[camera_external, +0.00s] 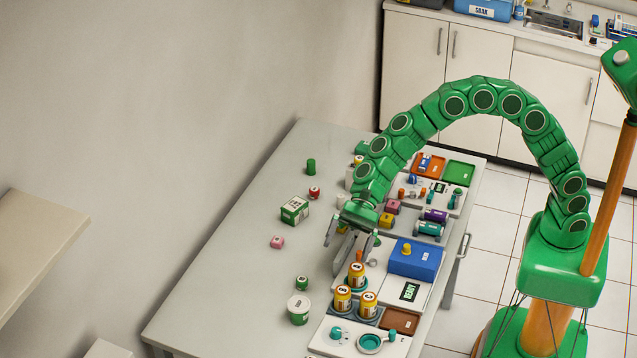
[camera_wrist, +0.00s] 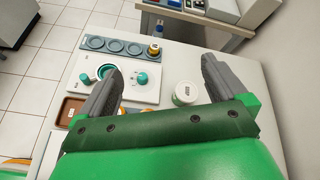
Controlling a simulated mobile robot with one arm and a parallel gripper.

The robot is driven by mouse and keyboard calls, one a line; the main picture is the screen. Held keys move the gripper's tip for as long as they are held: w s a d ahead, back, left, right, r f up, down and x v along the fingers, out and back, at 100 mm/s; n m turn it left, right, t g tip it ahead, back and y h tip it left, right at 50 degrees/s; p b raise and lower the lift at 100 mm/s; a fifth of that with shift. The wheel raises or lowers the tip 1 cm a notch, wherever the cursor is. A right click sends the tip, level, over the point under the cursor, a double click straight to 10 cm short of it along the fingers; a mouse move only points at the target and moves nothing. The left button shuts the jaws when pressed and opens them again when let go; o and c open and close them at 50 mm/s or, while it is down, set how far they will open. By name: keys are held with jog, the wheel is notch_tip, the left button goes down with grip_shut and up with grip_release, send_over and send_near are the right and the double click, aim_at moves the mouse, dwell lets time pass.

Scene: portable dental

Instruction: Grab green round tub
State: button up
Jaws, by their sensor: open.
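A round tub (camera_external: 298,309) with a green body and a white, labelled lid stands upright near the front left of the grey table. In the wrist view, the tub's pale lid (camera_wrist: 186,93) shows between the fingers, closer to the right one, and its body is mostly hidden. My gripper (camera_external: 350,246) is open and empty above the middle of the table, farther back than the tub and apart from it. In the wrist view, my gripper's two grey fingers (camera_wrist: 160,68) are spread wide.
A small green jar (camera_external: 302,283) stands just behind the tub. Orange jars (camera_external: 342,299) in a holder stand to its right. Table left of the tub is clear.

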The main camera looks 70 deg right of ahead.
aim_at(295, 312)
jog(key=w+a+f+m+t, duration=0.1)
jog(key=w+a+f+m, duration=0.1)
jog(key=w+f, duration=0.1)
jog(key=w+a+f+m+t, duration=0.1)
jog(key=w+a+f+m, duration=0.1)
jog(key=f, duration=0.3)
jog(key=w+a+f+m+t, duration=0.1)
jog(key=w+a+f+m, duration=0.2)
jog(key=w+f, duration=0.1)
jog(key=shift+w+a+f, duration=0.1)
jog(key=shift+w+a, duration=0.05)
jog(key=shift+w, duration=0.45)
jog(key=shift+f, duration=2.3)
notch_tip(295, 312, down, 3)
jog(key=shift+a, duration=0.15)
jog(key=shift+x, duration=0.95)
jog(key=shift+w+a, duration=0.15)
jog(key=shift+a, duration=0.25)
jog(key=shift+y, duration=0.3)
jog(key=c, duration=1.1)
